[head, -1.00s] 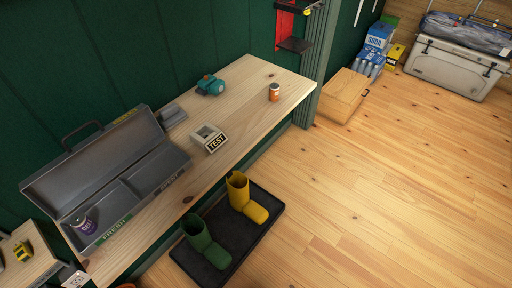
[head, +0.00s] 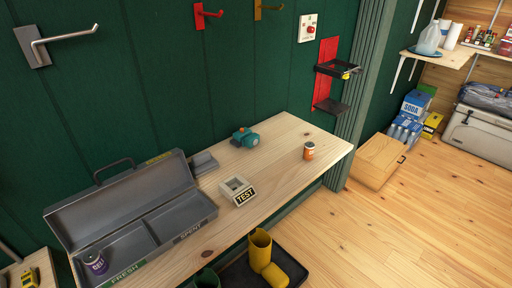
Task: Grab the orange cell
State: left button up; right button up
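The orange cell (head: 309,150) stands upright on the right part of the wooden workbench (head: 285,180), with clear bench top around it. A small off-white tester marked TEST (head: 236,191) sits on the bench to its left. An open grey metal toolbox (head: 176,217) lies at the bench's left end, with compartments labelled FRESH and SPENT. A purple cell (head: 95,262) stands in the FRESH compartment. Neither of my grippers is in view.
A teal tool (head: 245,138) lies near the wall behind the tester. A red wall bracket with black trays (head: 330,75) hangs behind the bench's right end. A wooden box (head: 380,160) is on the floor right; open floor lies front right.

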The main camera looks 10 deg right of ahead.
aim_at(309, 146)
jog(key=i+l+u, duration=0.1)
jog(key=l+u, duration=0.6)
jog(key=u, duration=0.15)
jog(key=l+u, duration=0.7)
jog(key=u, duration=0.15)
jog(key=k+j, duration=0.05)
